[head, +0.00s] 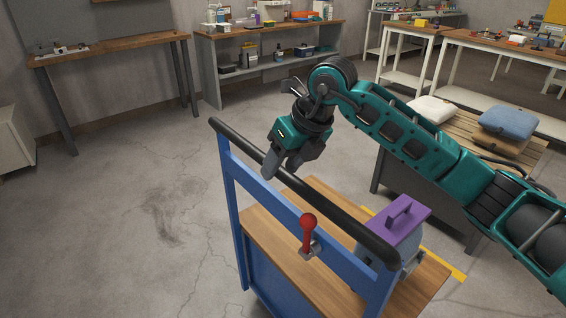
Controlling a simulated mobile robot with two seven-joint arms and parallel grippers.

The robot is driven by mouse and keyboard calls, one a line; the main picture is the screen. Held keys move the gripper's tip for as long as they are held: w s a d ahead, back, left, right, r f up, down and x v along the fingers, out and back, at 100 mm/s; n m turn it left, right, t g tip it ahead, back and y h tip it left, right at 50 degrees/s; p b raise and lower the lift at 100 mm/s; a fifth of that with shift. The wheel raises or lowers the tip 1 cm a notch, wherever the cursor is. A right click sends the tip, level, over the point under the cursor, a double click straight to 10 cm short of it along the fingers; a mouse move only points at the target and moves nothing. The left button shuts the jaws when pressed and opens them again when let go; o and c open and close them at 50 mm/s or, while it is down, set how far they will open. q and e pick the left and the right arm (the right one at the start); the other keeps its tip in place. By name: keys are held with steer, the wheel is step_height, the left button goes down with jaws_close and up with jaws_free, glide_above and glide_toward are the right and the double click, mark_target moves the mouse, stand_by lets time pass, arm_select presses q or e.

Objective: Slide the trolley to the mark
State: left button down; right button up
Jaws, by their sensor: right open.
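The trolley (262,215) has a blue frame, a wooden top and a black push bar (340,218). A red-knobbed lever (308,232) stands on its blue crossbar. Yellow floor tape (458,275) shows beyond and to the right of the trolley; the trolley hides part of it. My right gripper (290,163) is open, pointing down at the far left part of the push bar. One finger overlaps the bar in the picture and the other is beyond it; I cannot tell whether they touch it. My left gripper is out of view.
A grey container with a purple handled lid (398,228) rides on the trolley. A slatted bench (465,142) with a white cushion (433,109) and a blue cushion (508,123) stands at right. Worktables line the back. The floor at left is clear.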

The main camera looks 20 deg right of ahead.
jaws_close()
steer(key=shift+d, duration=0.1)
stand_by(0.5)
